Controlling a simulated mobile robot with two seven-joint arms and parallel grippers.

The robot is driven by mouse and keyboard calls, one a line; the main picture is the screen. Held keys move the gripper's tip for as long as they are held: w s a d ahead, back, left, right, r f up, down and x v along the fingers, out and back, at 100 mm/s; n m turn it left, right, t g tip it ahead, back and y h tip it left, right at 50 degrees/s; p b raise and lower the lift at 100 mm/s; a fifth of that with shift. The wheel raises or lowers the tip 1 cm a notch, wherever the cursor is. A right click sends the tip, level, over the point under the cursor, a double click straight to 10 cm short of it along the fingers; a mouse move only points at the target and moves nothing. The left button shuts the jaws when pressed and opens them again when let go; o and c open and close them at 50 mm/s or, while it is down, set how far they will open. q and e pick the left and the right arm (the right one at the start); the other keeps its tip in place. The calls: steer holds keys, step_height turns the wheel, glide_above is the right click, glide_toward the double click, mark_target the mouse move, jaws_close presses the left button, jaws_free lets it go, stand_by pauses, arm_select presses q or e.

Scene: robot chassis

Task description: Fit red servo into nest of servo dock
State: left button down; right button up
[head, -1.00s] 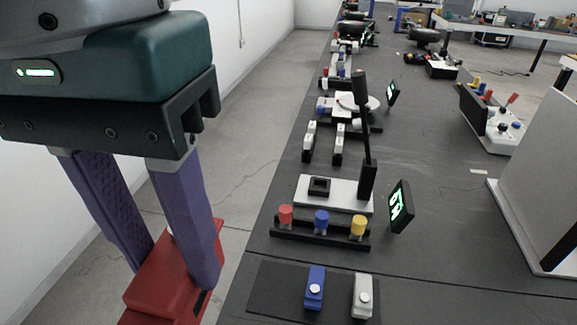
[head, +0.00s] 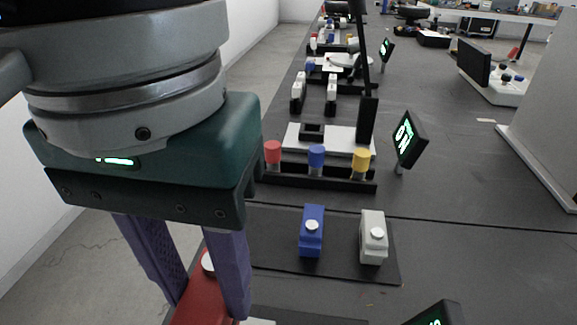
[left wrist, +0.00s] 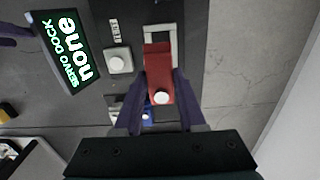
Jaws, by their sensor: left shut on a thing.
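My left gripper (head: 210,312) is shut on the red servo (head: 196,302), at the bottom of the head view. In the left wrist view, its purple fingers (left wrist: 161,85) pinch the sides of the red servo (left wrist: 158,68), whose white round disc faces the camera. The white frame of the nest (left wrist: 174,32) on the servo dock shows at the servo's far end, partly covered by it. I cannot tell the height gap between servo and nest. A purple piece, perhaps a finger of my right gripper (left wrist: 16,34), shows at the upper left; its state is unclear.
The dock screen (left wrist: 65,48) reads "SERVO DOCK none". A white round button (left wrist: 118,61) is beside the nest. A blue servo (head: 312,235) and a grey servo (head: 373,240) stand on a dark mat (head: 340,273). A rack with coloured caps (head: 320,180) is behind them.

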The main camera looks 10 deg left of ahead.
arm_select(q)
step_height(320, 180, down, 12)
steer(key=shift+w+a+f+b, duration=0.15)
steer(key=shift+f+b, duration=0.05)
steer(key=shift+b, duration=0.25)
arm_select(e)
steer(key=shift+f, duration=0.5)
arm_select(q)
steer(key=shift+f, duration=0.15)
arm_select(e)
steer(key=shift+f, duration=0.2)
arm_select(q)
steer(key=shift+c, duration=2.4)
jaws_free()
arm_select(e)
steer(key=shift+r, duration=0.1)
arm_select(q)
steer(key=shift+r, duration=0.4)
step_height(320, 180, up, 12)
steer(key=shift+f, duration=0.2)
arm_select(e)
steer(key=shift+r, duration=0.35)
